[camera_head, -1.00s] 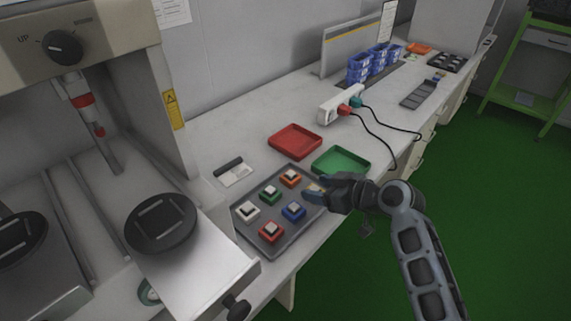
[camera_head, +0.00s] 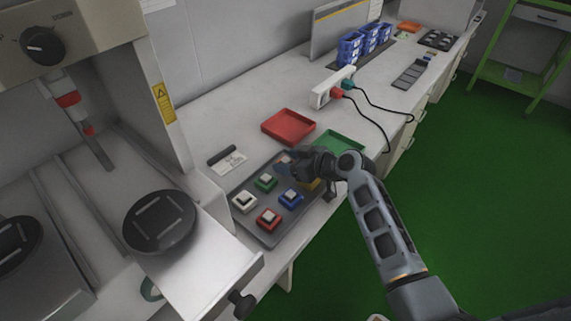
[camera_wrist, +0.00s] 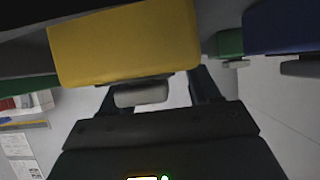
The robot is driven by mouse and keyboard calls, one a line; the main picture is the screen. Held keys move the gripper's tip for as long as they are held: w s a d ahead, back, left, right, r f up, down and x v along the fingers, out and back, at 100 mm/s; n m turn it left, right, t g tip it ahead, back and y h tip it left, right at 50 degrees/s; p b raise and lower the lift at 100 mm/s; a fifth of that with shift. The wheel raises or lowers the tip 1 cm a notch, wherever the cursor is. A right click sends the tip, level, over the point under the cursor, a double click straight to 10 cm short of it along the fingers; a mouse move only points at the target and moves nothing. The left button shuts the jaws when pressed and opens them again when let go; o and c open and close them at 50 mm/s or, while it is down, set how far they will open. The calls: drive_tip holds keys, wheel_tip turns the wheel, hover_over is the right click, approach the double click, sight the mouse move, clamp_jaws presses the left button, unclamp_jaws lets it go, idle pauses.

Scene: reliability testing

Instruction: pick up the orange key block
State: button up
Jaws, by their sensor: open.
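The orange key block (camera_head: 284,158) is at the back of the dark grey tray (camera_head: 240,222), mostly hidden by my gripper (camera_head: 281,166). In the wrist view, a yellow key block (camera_wrist: 125,43) with a grey key fills the upper middle, in front of my gripper fingers (camera_wrist: 155,88). The orange block does not show clearly there.
White (camera_head: 244,202), green (camera_head: 265,183), blue (camera_head: 291,198) and red (camera_head: 268,219) key blocks sit close by in the tray. The yellow block (camera_head: 310,185) is just under my gripper. A red tray (camera_head: 288,127) and a green tray (camera_head: 340,145) lie behind.

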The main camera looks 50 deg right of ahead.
drive_tip(key=c, duration=0.9)
drive_tip(key=shift+o, duration=0.2)
